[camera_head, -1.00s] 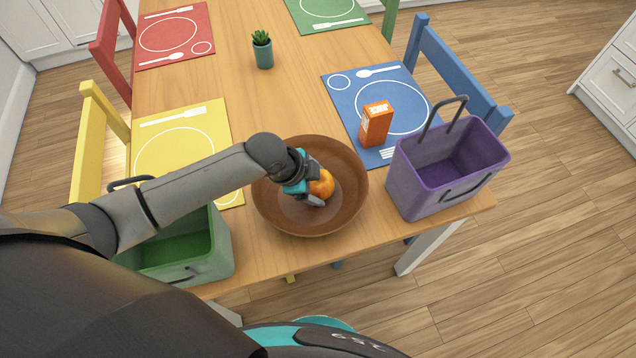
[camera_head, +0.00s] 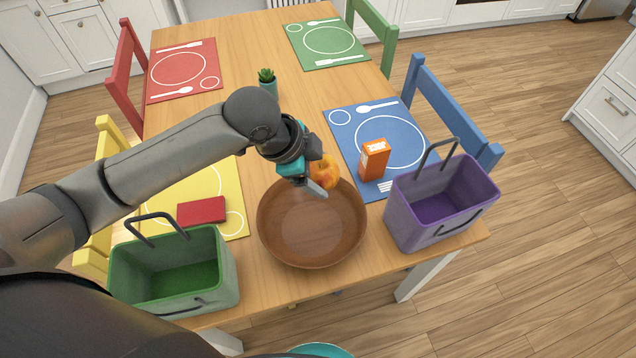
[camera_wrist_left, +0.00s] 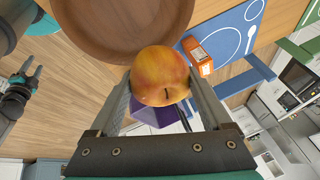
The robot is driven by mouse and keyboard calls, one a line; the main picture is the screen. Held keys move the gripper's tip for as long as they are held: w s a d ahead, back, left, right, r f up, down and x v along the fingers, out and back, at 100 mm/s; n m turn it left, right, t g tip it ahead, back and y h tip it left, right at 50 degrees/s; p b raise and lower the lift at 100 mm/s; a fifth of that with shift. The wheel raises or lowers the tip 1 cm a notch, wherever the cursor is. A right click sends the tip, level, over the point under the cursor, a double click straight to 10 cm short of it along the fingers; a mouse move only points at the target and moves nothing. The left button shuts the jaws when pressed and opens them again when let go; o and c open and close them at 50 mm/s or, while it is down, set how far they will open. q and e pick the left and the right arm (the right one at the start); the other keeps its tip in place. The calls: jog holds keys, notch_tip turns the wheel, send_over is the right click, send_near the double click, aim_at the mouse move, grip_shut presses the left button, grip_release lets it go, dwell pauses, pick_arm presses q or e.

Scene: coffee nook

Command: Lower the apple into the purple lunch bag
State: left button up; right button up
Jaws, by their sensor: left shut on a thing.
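My left gripper (camera_head: 318,183) is shut on the apple (camera_head: 325,171) and holds it above the far side of the brown bowl (camera_head: 275,245). In the left wrist view the apple (camera_wrist_left: 160,76) sits between the two fingers. The purple lunch bag (camera_head: 422,222) stands open at the table's right front corner, to the right of the bowl, with its handle upright. It looks empty. Part of it shows behind the apple in the left wrist view (camera_wrist_left: 150,113). My right gripper is not clearly seen in the head view.
An orange juice box (camera_head: 374,160) stands on the blue placemat (camera_head: 404,130) behind the gap between bowl and purple bag. A green lunch bag (camera_head: 228,275) stands at the front left. A red flat item (camera_head: 202,210) lies on the yellow placemat. A potted plant (camera_head: 268,85) stands farther back.

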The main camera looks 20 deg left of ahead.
pick_arm(q)
notch_tip(320, 180, up, 2)
jog(key=shift+d, duration=0.1)
jog(key=w+d+r+p, duration=0.3)
jog(key=d+r+p, duration=0.1)
jog(key=d+p, duration=0.25)
jog(key=w+d+r+p, duration=0.3)
jog(key=d+r+p, duration=0.25)
jog(key=d, duration=0.25)
jog(key=w+d+b, duration=0.2)
jog(key=d, duration=0.5)
jog(key=w+d+f+b, duration=0.1)
jog(key=w+d+b, duration=0.1)
jog(key=d, duration=0.5)
jog(key=shift+w+d, duration=0.3)
jog(key=shift+w, duration=0.4)
jog(key=shift+b, duration=0.3)
jog(key=shift+w+d, duration=0.25)
jog(key=shift+w, duration=0.05)
jog(key=shift+f, duration=0.1)
